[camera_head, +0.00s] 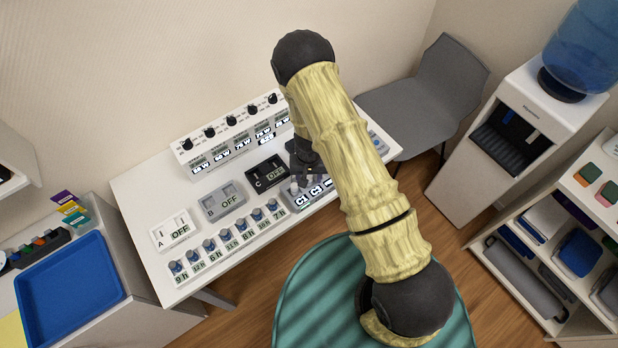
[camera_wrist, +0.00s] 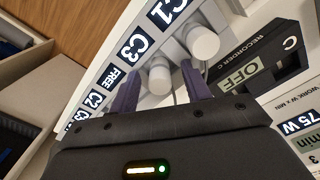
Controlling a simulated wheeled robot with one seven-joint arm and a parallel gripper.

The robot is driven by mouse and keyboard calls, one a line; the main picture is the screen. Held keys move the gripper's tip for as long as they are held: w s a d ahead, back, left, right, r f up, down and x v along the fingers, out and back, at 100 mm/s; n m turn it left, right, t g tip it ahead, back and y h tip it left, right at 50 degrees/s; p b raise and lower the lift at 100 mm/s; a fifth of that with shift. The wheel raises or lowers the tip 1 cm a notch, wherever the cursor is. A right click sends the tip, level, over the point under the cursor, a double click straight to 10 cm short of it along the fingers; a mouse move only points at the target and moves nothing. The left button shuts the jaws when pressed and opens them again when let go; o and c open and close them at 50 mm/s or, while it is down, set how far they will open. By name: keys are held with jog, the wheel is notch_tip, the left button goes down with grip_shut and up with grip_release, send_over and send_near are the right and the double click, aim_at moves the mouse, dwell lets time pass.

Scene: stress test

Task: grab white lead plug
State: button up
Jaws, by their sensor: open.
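Two white cylindrical plugs show in the wrist view. One white plug (camera_wrist: 159,80) stands between my fingers, near the C3 label. The other white plug (camera_wrist: 203,42) stands beyond the right finger, near the C1 label. My gripper (camera_wrist: 160,70) is open, with one dark purple finger on each side of the nearer plug; I cannot tell whether either finger touches it. In the head view my gripper (camera_head: 305,168) is over the labelled strip (camera_head: 320,189), and my arm hides part of that strip. Thin pale leads show behind the plugs.
Black recorder C (camera_wrist: 262,62), reading OFF, stands close to the right of the plugs. Grey recorder B (camera_head: 223,201) and white recorder A (camera_head: 174,233) stand farther left. A row of dials (camera_head: 231,132) stands at the back.

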aim_at(309, 176)
dwell(0.4)
grip_shut()
notch_tip(309, 176, up, 10)
jog(key=shift+r+b, duration=0.1)
jog(key=shift+b, duration=0.95)
